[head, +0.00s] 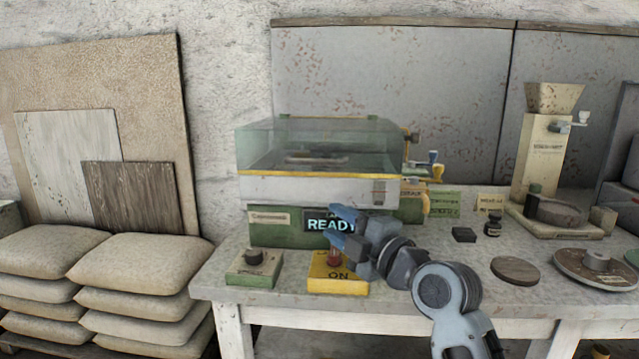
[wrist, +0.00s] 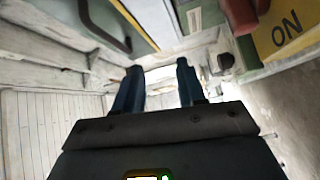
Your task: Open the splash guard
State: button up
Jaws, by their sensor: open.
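The splash guard (head: 275,150) is a clear, green-tinted box cover with a yellow lower edge. In the head view it sits lowered over the top of the green and grey machine (head: 265,230). Dark parts show dimly through it. My gripper (head: 340,228) is in front of the machine's lower front, below the guard and apart from it. It covers part of the lit READY display (head: 320,222). In the wrist view my gripper (wrist: 158,80) shows two blue fingers spread apart, with nothing between them. I cannot clearly make out the guard there.
A yellow ON switch box (head: 337,284) lies below my gripper; it also shows in the wrist view (wrist: 285,38). A green knob box (head: 254,270) stands left of it. Levers (head: 432,168) stick out at the machine's right. A round board (head: 515,270) lies on the bench.

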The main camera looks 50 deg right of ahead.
aim_at(318, 164)
jog(key=w+d+r+n+t+y, duration=0.1)
jog(key=w+d+r+n, duration=0.1)
jog(key=d+r+n, duration=0.35)
jog(key=shift+m, duration=0.65)
jog(key=w+r, duration=0.1)
jog(key=w, duration=0.4)
jog(key=w+r, duration=0.1)
jog(key=w, duration=0.1)
jog(key=shift+w+a+r, duration=0.25)
jog(key=shift+w+r, duration=0.05)
jog(key=shift+c, duration=0.2)
grip_shut()
